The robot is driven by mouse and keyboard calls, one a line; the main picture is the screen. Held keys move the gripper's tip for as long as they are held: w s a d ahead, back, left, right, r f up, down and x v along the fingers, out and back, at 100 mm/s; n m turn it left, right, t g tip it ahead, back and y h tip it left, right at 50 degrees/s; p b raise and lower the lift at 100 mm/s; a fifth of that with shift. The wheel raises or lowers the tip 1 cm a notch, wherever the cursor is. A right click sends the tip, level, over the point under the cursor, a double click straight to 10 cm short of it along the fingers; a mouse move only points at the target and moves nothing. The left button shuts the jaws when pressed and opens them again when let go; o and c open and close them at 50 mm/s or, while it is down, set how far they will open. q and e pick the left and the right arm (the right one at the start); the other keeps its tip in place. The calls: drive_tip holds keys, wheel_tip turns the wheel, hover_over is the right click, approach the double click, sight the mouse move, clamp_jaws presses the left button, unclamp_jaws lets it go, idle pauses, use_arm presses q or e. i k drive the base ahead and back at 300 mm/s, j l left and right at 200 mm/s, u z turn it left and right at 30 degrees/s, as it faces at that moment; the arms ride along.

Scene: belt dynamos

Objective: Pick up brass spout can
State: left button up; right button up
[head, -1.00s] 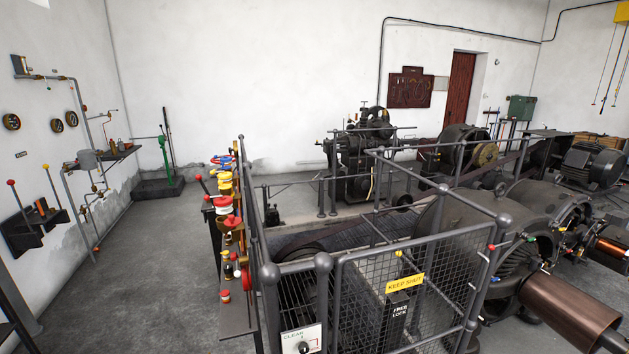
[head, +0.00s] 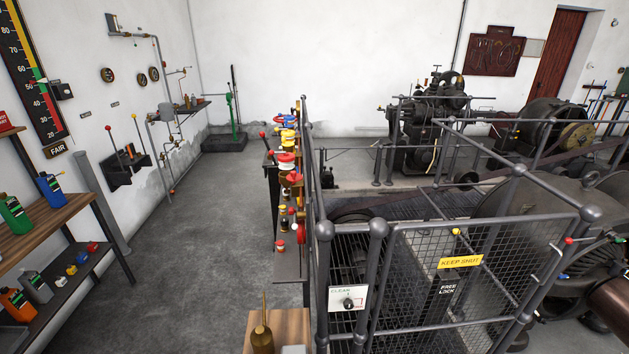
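A brass can with a thin upright spout (head: 262,338) stands on a small wooden-topped surface (head: 288,322) at the bottom edge of the head view, left of the railing. The bottom of the can is close to the frame edge. A pale grey object (head: 293,350) shows beside it, cut off by the frame. Neither of my grippers is in view.
Wooden shelving (head: 40,238) with coloured bottles stands at the left. A caged railing gate (head: 455,290) with a yellow sign (head: 460,262) encloses machinery at the right. A narrow shelf (head: 289,262) of coloured items runs along the railing. Grey floor (head: 180,270) is clear between.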

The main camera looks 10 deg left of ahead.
sight(261, 338)
drive_tip(key=u, duration=1)
